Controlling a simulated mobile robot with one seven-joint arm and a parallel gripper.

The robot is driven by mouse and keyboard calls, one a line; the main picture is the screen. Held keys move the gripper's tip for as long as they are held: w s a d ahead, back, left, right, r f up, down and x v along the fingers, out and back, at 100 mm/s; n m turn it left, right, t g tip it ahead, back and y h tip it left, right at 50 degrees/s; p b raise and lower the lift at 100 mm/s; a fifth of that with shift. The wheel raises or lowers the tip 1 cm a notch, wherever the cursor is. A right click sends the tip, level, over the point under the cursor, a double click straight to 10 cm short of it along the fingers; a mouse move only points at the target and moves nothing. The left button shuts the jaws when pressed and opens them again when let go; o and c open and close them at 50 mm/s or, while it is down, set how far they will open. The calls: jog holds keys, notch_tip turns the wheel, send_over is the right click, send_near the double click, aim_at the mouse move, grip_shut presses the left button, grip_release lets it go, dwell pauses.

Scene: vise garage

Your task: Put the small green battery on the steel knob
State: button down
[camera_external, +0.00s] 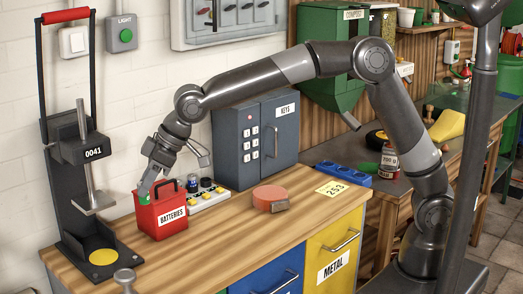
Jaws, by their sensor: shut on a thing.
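My gripper (146,190) points down at the left side of the red battery box (170,220) on the wooden bench. It is shut on the small green battery (143,200), of which only a small green part shows beside the box's upper left edge. Whether the battery is inside the box or just beside it is hard to tell. A steel knob (124,277) stands at the bench's front left edge, below and to the left of the box, with nothing on top of it.
A black press (68,200) with a red handle and yellow disc stands left. A grey key cabinet (256,140) is behind. A control panel with buttons (208,196) sits right of the box, then an orange tape roll (270,198). The front middle of the bench is clear.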

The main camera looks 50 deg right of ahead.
jog(key=s+a+f, duration=0.2)
jog(key=a, duration=0.1)
jog(key=s+a+f, duration=0.2)
jog(key=a, duration=0.2)
jog(key=s+a+f, duration=0.2)
jog(key=a+f, duration=0.1)
jog(key=a, duration=0.1)
jog(key=shift+a, duration=0.2)
jog(key=shift+f, duration=2)
jog(key=shift+f, duration=0.15)
jog(key=c, duration=1.2)
grip_release()
jog(key=shift+c, duration=0.2)
jog(key=shift+s+d+r, duration=0.1)
jog(key=shift+r, duration=0.45)
jog(key=v, duration=1.1)
jog(key=shift+d, duration=0.25)
